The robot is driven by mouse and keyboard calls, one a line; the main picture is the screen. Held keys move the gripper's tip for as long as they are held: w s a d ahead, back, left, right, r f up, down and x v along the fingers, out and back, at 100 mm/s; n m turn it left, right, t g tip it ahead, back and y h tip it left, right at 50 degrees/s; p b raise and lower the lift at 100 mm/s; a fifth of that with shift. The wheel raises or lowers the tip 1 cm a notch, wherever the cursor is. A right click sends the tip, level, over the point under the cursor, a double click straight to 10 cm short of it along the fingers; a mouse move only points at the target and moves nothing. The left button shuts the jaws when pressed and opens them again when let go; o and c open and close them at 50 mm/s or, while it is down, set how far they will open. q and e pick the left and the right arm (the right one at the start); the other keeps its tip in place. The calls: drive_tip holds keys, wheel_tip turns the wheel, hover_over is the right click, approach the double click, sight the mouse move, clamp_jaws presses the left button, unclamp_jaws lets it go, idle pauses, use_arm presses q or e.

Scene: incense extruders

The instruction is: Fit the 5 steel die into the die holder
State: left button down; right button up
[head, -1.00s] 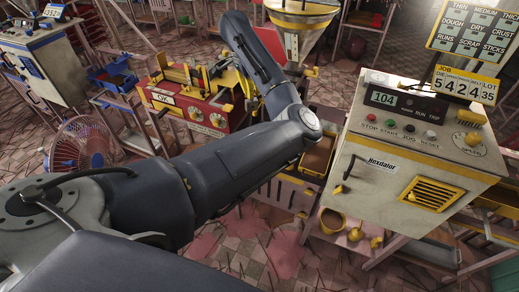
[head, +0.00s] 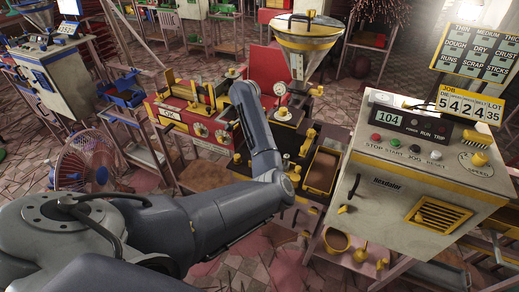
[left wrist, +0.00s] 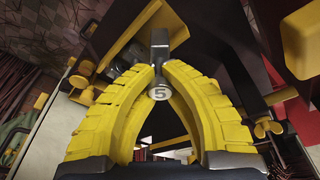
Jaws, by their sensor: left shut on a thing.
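In the left wrist view, the yellow ribbed fingers of my left gripper (left wrist: 158,72) are shut on the steel die (left wrist: 158,93). Its round grey face, marked 5, points toward the camera between the fingers, and grey metal shows beyond the fingertips. In the head view, my left forearm reaches up between the red machine and the dark bench, and the gripper's fingers cannot be made out there. I cannot tell for certain which part is the die holder; dark and yellow fittings lie around the fingers. My right gripper is in neither view.
A red machine (head: 208,128) with dials stands left of my forearm. A hopper (head: 306,34) rises behind the dark bench. A brown-filled tray (head: 322,172) and a white control cabinet (head: 420,180) stand to the right. A fan (head: 86,165) stands at left.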

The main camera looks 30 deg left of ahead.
use_arm(q)
drive_tip(key=shift+s+a+x, duration=0.1)
drive_tip(key=shift+s+x, duration=0.05)
drive_tip(key=shift+x, duration=0.65)
drive_tip(key=shift+s+a+x, duration=0.1)
drive_tip(key=shift+s+x, duration=0.05)
drive_tip(key=shift+x, duration=0.6)
drive_tip(key=shift+s+a+x, duration=0.1)
drive_tip(key=shift+s+x, duration=0.05)
drive_tip(key=shift+x, duration=0.65)
drive_tip(key=shift+f, duration=0.25)
drive_tip(key=c, duration=1.5)
unclamp_jaws()
drive_tip(key=shift+c, duration=0.2)
drive_tip(key=v, duration=1.2)
drive_tip(key=shift+r, duration=0.15)
